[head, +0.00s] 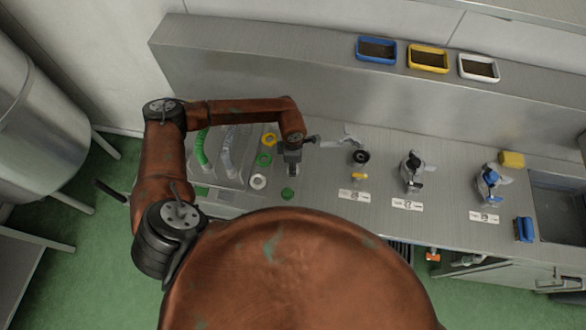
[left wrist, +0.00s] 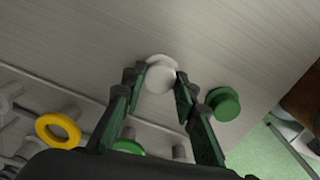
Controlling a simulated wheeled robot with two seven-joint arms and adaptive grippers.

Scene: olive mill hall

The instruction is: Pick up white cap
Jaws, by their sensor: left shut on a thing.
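The white cap (left wrist: 160,78) is round with a wider rim. In the left wrist view it sits between the two fingertips of my left gripper (left wrist: 161,84), which is shut on it. Whether the cap touches the steel worktop or is raised I cannot tell. In the head view my left gripper (head: 292,171) points down at the worktop (head: 325,170), and the cap is mostly hidden there. A green cap (head: 288,194) lies close by; it also shows in the left wrist view (left wrist: 223,103). My right gripper is not in view.
Yellow (head: 269,139), green (head: 264,159) and white (head: 258,181) rings lie left of the gripper. Several valve-like fittings stand to the right, near a sink (head: 560,205). Blue, yellow and white trays sit on the raised back ledge (head: 300,75).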

